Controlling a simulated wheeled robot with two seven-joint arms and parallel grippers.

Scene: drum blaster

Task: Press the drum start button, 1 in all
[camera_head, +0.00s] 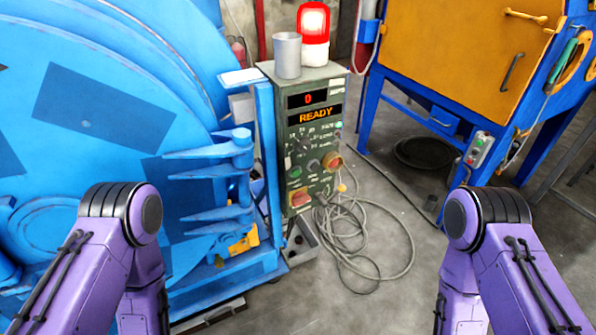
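The control box (321,131) stands upright in the middle, beside the blue drum machine (90,115). A larger red control (300,199) sits at the bottom. The labels are too small to read, so I cannot tell for sure which is the drum start button. My two purple arms show at lower left and lower right, but neither gripper is in view.
A red lamp (313,22) glows on top of the box next to a grey cup (287,56). Coiled cables (370,265) lie on the floor at right. A blue and orange cabinet (450,45) stands at upper right. The floor between my arms is mostly open.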

